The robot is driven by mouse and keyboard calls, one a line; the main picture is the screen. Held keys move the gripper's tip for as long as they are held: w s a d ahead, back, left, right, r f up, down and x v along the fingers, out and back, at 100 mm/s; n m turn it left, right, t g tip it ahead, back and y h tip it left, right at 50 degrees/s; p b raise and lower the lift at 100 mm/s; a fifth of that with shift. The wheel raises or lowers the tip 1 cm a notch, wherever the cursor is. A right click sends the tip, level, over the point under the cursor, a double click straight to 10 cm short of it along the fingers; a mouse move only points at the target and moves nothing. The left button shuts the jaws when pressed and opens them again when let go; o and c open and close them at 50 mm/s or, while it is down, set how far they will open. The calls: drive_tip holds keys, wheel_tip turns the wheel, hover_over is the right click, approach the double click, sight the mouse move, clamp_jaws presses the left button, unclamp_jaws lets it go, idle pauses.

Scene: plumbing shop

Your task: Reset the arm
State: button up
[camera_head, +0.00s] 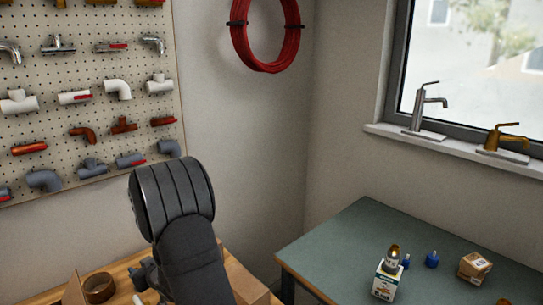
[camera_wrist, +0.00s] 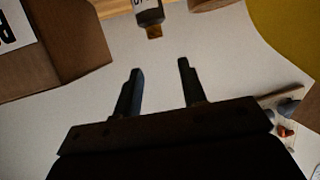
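My gripper (camera_wrist: 160,70) shows in the wrist view with its two dark fingers spread apart. Nothing is between the fingers. A small dark bottle with a white label (camera_wrist: 148,12) shows beyond the fingertips at the top edge, apart from them. In the head view my dark arm rises at the lower left of centre, and the gripper cannot be made out there.
The wrist view shows a cardboard box (camera_wrist: 55,50) at left and a yellow object (camera_wrist: 290,35) at right. In the head view, a green-topped table (camera_head: 340,240) carries a white box (camera_head: 386,282) and small items. A pegboard of fittings (camera_head: 60,75) hangs at left.

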drive_tip(key=f, duration=0.2)
drive_tip(key=shift+w+a+f, duration=0.15)
drive_tip(key=shift+a+f, duration=0.05)
drive_tip(key=shift+f, duration=0.15)
drive_tip(key=x, duration=0.2)
drive_tip(key=shift+w+a+f, duration=0.15)
drive_tip(key=shift+a+f, duration=0.1)
drive_tip(key=shift+f, duration=0.1)
wheel_tip(320, 180, up, 4)
drive_tip(key=shift+d+f, duration=0.1)
drive_tip(key=shift+f, duration=0.1)
